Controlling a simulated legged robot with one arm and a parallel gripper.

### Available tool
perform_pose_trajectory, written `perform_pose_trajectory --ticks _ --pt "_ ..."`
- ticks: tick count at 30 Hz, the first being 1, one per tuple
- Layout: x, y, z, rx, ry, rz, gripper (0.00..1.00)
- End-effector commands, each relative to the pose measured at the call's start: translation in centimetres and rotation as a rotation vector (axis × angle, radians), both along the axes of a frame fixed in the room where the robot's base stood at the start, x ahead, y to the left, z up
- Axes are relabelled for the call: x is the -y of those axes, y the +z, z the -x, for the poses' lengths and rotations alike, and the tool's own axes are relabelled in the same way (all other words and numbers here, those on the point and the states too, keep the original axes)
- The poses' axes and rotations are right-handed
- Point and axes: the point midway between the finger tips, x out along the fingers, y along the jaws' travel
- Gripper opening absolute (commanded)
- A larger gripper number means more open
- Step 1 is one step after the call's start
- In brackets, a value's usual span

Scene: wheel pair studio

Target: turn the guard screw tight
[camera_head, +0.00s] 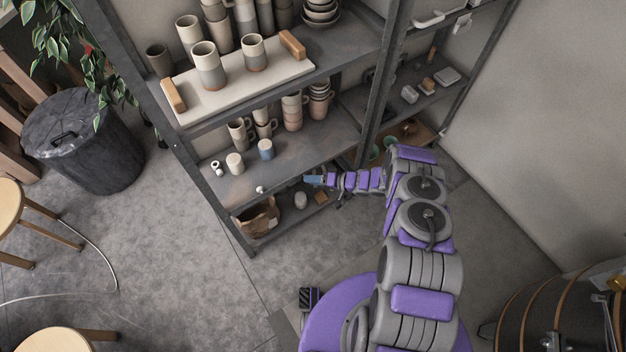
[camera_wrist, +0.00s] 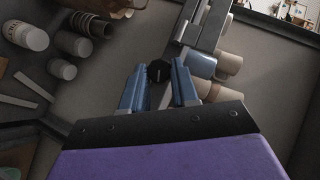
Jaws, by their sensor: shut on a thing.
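A dark round knob-like head with a light slot line (camera_wrist: 159,72), which looks like the guard screw, sits between the blue fingertips in the wrist view. My gripper (camera_wrist: 158,82) is shut on it, one finger on each side. In the head view my gripper (camera_head: 313,180) is at the front of the middle shelf board, and the screw cannot be made out there. What the screw is seated in is not clear, and how far it is turned cannot be told.
The grey shelf unit (camera_head: 335,100) holds cups and mugs. A white board with wooden ends (camera_head: 245,88) lies on top. A dark bin (camera_head: 85,140) stands left. Open floor lies in front.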

Motion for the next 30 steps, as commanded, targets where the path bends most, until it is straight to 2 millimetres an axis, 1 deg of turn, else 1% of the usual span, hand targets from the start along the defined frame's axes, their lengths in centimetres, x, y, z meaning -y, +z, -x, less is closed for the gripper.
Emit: perform_pose_trajectory --ticks 4,5,12,14,23,26,30 --pt "0.2 -0.2 0.0 -0.002 -0.005 0.005 0.00" --pt "0.2 -0.2 0.0 -0.002 -0.005 0.005 0.31" --pt "0.1 0.0 0.0 -0.001 -0.003 0.003 0.54" --pt "0.1 0.0 0.0 0.000 -0.002 0.003 0.59" --pt "0.3 0.2 0.1 0.000 -0.003 0.002 0.59" --pt "1.2 0.6 0.3 0.000 -0.005 0.001 0.59" --pt "3.5 1.6 0.8 0.000 -0.006 0.001 0.59"
